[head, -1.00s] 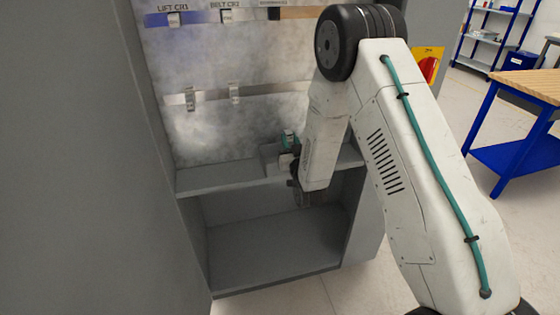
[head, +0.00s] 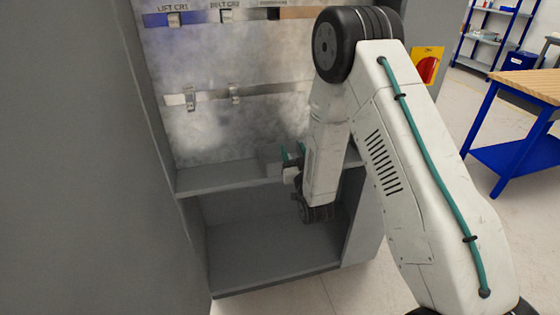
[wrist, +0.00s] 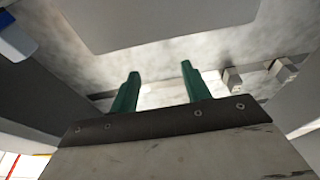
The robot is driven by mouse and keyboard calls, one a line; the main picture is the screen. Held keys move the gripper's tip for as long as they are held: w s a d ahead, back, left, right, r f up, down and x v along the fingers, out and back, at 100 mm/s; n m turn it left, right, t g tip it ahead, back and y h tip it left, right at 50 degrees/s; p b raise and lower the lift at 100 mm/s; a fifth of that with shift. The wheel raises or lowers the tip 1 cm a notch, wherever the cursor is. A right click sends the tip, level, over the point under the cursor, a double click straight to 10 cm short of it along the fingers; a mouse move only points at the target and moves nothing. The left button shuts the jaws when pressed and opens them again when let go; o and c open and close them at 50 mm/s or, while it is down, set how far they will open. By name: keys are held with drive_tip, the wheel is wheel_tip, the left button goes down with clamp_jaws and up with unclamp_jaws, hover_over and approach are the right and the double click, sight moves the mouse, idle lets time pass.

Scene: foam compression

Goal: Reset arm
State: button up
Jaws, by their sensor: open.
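My gripper (wrist: 158,84) shows in the wrist view as two green fingers standing apart, with nothing between them. In the head view my gripper (head: 292,152) is small, at the end of my white arm, in front of the cabinet's middle shelf. Part of it is hidden by my arm. The open grey cabinet (head: 190,183) stands around it, with a stained back panel (head: 240,60) behind.
Small clips on metal rails (head: 190,99) line the back panel, with labels above the upper row. The lower compartment (head: 270,245) looks empty. A red and yellow switch (head: 428,66) is on the cabinet's right side. A blue workbench (head: 505,150) stands at the right.

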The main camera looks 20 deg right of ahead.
drive_tip(key=v, duration=0.3)
drive_tip(key=shift+w, duration=0.1)
wheel_tip(320, 180, up, 7)
drive_tip(key=w+g, duration=0.2)
drive_tip(key=g, duration=0.2)
drive_tip(key=s+d+r+g, duration=0.1)
drive_tip(key=s+r+g, duration=0.4)
drive_tip(key=s+r, duration=0.1)
drive_tip(key=s+r+g, duration=0.2)
drive_tip(key=s+g, duration=0.1)
drive_tip(key=s, duration=0.9)
drive_tip(key=s+d+r+g, duration=0.1)
drive_tip(key=s+r+g, duration=0.2)
drive_tip(key=s, duration=0.8)
drive_tip(key=s+d+r+g, duration=0.1)
drive_tip(key=s+g, duration=0.3)
drive_tip(key=s, duration=0.8)
drive_tip(key=shift+s+r+g, duration=0.3)
drive_tip(key=shift+r, duration=0.45)
